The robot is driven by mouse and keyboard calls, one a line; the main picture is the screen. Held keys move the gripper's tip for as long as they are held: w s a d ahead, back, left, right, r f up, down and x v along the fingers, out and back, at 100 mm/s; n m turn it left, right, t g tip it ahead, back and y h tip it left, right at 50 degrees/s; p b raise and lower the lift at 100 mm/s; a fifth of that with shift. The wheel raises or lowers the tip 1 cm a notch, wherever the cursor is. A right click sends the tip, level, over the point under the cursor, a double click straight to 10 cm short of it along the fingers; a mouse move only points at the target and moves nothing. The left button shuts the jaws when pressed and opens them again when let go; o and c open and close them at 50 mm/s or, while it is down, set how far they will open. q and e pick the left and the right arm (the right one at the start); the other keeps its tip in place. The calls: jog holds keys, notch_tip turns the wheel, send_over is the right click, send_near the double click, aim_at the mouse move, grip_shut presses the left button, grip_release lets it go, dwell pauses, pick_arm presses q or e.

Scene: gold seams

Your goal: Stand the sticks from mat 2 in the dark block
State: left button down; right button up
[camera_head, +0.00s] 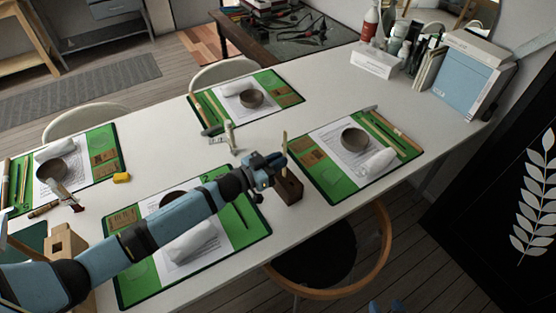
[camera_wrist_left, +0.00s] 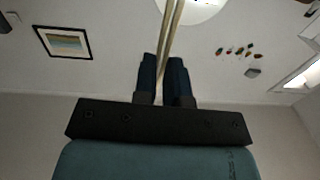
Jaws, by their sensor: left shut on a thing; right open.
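Mat 2 (camera_head: 130,285) is green, at the front middle of the table, mostly behind my left arm. A dark thin stick (camera_head: 241,215) lies on its right part. The dark block (camera_head: 290,190) stands just right of mat 2. My left gripper (camera_head: 277,164) is shut on a pale stick (camera_head: 284,144), held upright just above or at the block's top; I cannot tell whether it touches. In the left wrist view the pale stick (camera_wrist_left: 172,30) shows as two close lines between the fingers (camera_wrist_left: 165,80). My right gripper (camera_head: 386,307) barely shows at the bottom edge, open.
Mat 2 also holds a bowl (camera_head: 172,198) and a rolled white cloth (camera_head: 193,241). Other green mats lie at left (camera_head: 107,139), back (camera_head: 270,78) and right (camera_head: 350,190). A pale wooden block (camera_head: 68,242) stands at left. A chair (camera_head: 372,262) is at the front.

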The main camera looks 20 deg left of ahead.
dwell(0.3)
pick_arm(q)
jog(key=c, duration=1.1)
grip_release()
jog(key=p+v, duration=0.2)
jog(key=v, duration=0.7)
jog(key=shift+p, duration=0.35)
notch_tip(320, 180, up, 6)
jog(key=p, duration=0.5)
jog(key=shift+p, duration=0.35)
